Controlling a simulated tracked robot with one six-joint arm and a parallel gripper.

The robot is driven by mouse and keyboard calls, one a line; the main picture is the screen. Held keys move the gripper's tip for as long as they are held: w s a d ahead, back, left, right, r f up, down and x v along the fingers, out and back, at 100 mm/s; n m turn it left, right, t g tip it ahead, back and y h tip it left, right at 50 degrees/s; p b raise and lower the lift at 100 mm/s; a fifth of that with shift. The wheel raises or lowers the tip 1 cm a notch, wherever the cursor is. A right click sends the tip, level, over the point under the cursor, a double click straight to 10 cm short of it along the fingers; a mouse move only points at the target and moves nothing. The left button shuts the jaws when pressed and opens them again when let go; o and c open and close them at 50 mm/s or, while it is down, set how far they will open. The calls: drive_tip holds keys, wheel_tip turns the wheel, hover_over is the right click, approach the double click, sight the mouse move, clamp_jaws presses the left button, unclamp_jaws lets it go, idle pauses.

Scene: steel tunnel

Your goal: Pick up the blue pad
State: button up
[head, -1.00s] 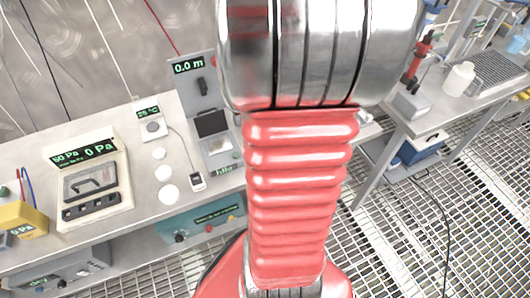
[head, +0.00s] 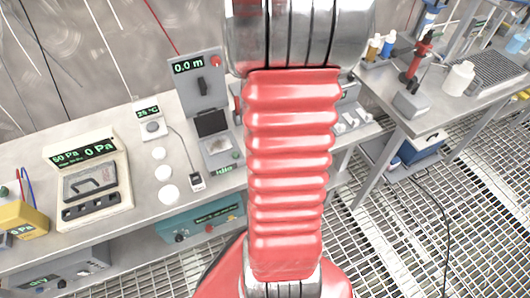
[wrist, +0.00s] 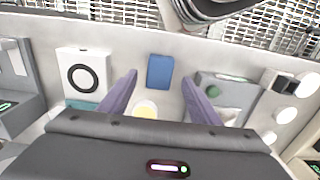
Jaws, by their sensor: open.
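The blue pad (wrist: 160,72) lies flat on the grey bench top in the wrist view, near the bench edge at the top of the picture. My gripper (wrist: 158,84) shows there with its two purple fingers spread apart. The pad appears between and slightly beyond the fingertips, and nothing is held. I cannot tell how high the fingers are above the bench. In the head view my red arm covers the middle, and neither the pad nor my gripper can be made out.
In the wrist view a white box with a black ring (wrist: 83,75) stands left of the pad. A grey device with a green knob (wrist: 214,92) stands right. Bare bench surrounds the pad.

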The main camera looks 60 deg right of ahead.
drive_tip(key=shift+f, duration=1.4)
drive_tip(key=c, duration=1.2)
drive_tip(key=shift+r, duration=0.1)
wheel_tip(320, 180, up, 10)
